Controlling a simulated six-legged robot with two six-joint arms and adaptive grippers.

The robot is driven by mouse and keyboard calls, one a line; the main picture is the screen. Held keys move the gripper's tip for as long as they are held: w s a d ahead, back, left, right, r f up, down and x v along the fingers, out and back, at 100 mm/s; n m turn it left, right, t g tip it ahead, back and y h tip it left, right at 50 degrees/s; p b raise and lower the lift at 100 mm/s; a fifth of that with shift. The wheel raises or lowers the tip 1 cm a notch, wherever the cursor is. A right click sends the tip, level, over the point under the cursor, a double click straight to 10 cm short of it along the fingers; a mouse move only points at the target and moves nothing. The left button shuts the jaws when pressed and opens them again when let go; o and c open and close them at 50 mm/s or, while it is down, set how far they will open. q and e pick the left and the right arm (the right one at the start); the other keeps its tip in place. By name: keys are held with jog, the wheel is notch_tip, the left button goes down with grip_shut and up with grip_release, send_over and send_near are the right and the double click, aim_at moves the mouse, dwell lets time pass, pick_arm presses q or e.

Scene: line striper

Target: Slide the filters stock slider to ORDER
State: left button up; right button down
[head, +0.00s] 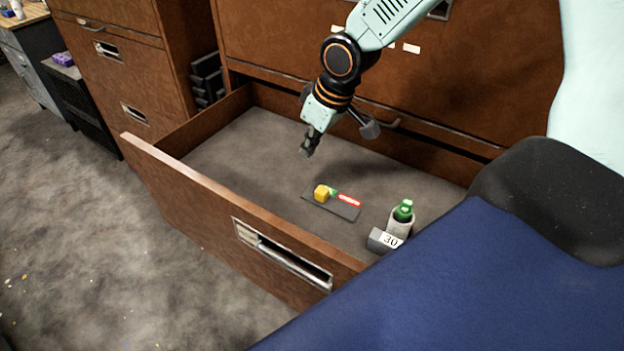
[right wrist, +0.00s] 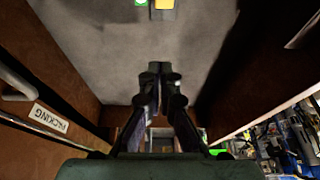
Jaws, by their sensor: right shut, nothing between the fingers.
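The stock slider is a dark flat plate (head: 343,209) lying on the floor of an open drawer. Its yellow knob (head: 321,194) sits at the plate's left end. My right gripper (head: 307,152) is shut and empty, above the drawer floor and behind the plate, apart from the knob. In the right wrist view my shut fingers (right wrist: 159,72) point at the grey floor, with the yellow knob (right wrist: 164,4) at the top edge. My left gripper is not seen.
The wooden drawer front (head: 220,215) and its side walls surround the slider. The drawer floor left of the plate is clear.

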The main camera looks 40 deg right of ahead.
aim_at(322, 194)
jog(key=b+x, duration=0.1)
jog(key=x, duration=0.3)
jog(key=b+x, duration=0.1)
jog(key=x, duration=0.2)
jog(key=shift+s+a+f+b, duration=0.15)
jog(key=shift+s+f+b, duration=0.05)
jog(key=shift+s+b, duration=0.1)
jog(key=shift+f+b, duration=0.3)
jog(key=shift+f, duration=0.1)
jog(key=shift+b+x, duration=0.4)
jog(key=shift+x, duration=0.4)
jog(key=shift+r+p, duration=0.15)
jog(key=shift+p, duration=0.45)
jog(key=shift+d+p, duration=0.2)
jog(key=shift+p, duration=0.15)
jog(key=s+p, duration=0.2)
jog(key=p, duration=0.1)
jog(key=shift+d+r, duration=0.25)
jog(key=shift+d, duration=0.05)
jog(key=shift+d+f+p, duration=0.15)
jog(key=shift+p, duration=1)
jog(key=shift+s+p, duration=0.15)
jog(key=shift+p, duration=0.2)
jog(key=shift+s+d+p, duration=0.15)
jog(key=shift+s+p, duration=0.4)
jog(key=shift+p, duration=0.2)
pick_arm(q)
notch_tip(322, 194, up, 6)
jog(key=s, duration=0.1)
